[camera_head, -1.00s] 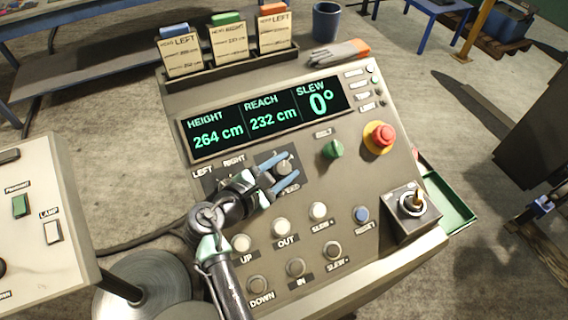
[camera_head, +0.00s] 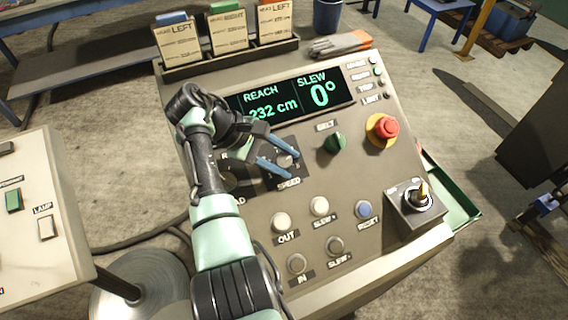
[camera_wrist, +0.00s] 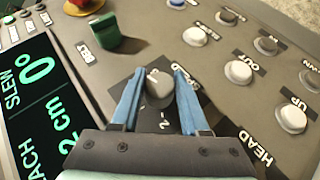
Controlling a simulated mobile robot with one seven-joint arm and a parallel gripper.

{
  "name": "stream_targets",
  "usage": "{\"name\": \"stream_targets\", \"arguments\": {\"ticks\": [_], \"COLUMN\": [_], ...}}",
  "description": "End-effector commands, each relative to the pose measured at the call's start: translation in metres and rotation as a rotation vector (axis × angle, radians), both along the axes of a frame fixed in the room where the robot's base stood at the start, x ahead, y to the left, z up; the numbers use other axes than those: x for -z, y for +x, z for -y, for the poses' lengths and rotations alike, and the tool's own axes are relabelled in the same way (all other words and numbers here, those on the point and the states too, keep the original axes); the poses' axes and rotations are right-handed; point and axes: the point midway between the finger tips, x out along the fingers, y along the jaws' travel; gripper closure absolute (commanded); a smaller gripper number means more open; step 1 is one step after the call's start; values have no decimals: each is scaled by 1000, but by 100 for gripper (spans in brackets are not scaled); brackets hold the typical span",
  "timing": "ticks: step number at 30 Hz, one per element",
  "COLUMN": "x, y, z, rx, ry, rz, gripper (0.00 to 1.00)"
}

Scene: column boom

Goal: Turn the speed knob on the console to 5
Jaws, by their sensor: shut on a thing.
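The console (camera_head: 350,235) has a grey speed knob (camera_head: 284,160) on a dark plate, with the word SPEED below it. My gripper (camera_head: 291,166) reaches over the plate from the left, its two blue fingers on either side of the knob. In the wrist view the knob (camera_wrist: 158,84) sits between the fingertips (camera_wrist: 158,74), and the gripper is shut on it. A digit 2 shows on the dial near the gripper body. Fingers and gripper body hide other dial marks, so I cannot tell the knob's setting.
The green belt knob (camera_head: 335,142) and red emergency button (camera_head: 386,128) lie to the right. Several push buttons (camera_head: 320,206) and a joystick (camera_head: 420,195) lie below. The display (camera_head: 320,92) reads REACH 232 cm and SLEW 0°. My arm covers the console's left part.

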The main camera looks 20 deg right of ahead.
Motion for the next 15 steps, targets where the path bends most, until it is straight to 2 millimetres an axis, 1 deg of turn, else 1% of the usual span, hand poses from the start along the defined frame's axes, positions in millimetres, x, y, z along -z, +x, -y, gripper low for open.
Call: {"name": "stream_targets", "arguments": {"ticks": [1, 6, 15], "x": [4, 5, 4], "y": [2, 1, 0], "z": [1, 2, 1], "rx": [41, 165, 301], "ry": [24, 98, 181], "rz": [5, 2, -3], "gripper": [100, 100, 100]}}
